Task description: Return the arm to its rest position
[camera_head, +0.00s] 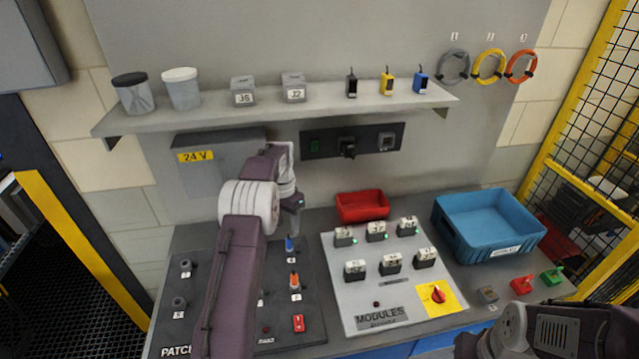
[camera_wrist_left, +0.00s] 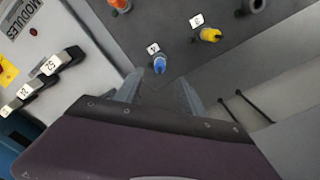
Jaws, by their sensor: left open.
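My left arm comes in from the lower left of the head view, and its gripper (camera_head: 292,205) is above the dark patch panel (camera_head: 215,262). In the left wrist view the gripper (camera_wrist_left: 162,92) is open and empty, its two grey fingers apart. A blue plug (camera_wrist_left: 159,64) on the panel shows between and beyond the fingers; I cannot tell the distance. The blue plug (camera_head: 290,246) also shows below the gripper in the head view. Part of my right arm is at the lower right of the head view; its gripper is not visible.
The modules panel (camera_head: 342,290) lies right of the patch panel. A shelf (camera_head: 225,114) with cups and small devices overhangs the bench. The grey 24 V box (camera_head: 195,175) is behind my left arm.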

